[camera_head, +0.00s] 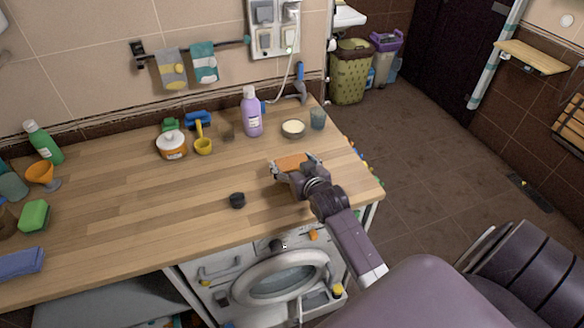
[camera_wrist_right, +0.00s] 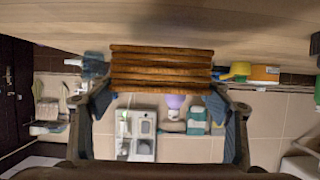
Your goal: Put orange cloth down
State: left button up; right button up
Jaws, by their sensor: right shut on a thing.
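The orange cloth (camera_head: 292,162) is a folded stack at the right part of the wooden countertop (camera_head: 110,215). My right gripper (camera_head: 294,168) is shut on it, with one finger at each side. In the right wrist view, which is upside down, the cloth's layered edges (camera_wrist_right: 160,70) show between the two blue-grey fingers (camera_wrist_right: 160,88). The cloth is at or just above the wood; I cannot tell whether it touches. My left gripper is not in view.
A dark round cap (camera_head: 237,200) lies left of the gripper. A cream bowl (camera_head: 293,129), a grey cup (camera_head: 317,119) and a purple bottle (camera_head: 251,112) stand behind it. The countertop's right edge is close. Bare wood lies to the left.

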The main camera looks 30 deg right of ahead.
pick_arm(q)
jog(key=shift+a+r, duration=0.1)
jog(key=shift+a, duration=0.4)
pick_arm(e)
jog(key=shift+f, duration=1.25)
jog(key=shift+f, duration=0.1)
jog(key=o, duration=1.2)
jog(key=shift+c, duration=0.2)
jog(key=shift+r, duration=0.2)
jog(key=shift+s+a, duration=0.1)
jog(key=shift+s, duration=0.15)
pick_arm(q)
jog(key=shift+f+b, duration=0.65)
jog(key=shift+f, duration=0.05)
pick_arm(e)
jog(key=v, duration=1.1)
jog(key=shift+s+r, duration=0.1)
jog(key=shift+s, duration=0.1)
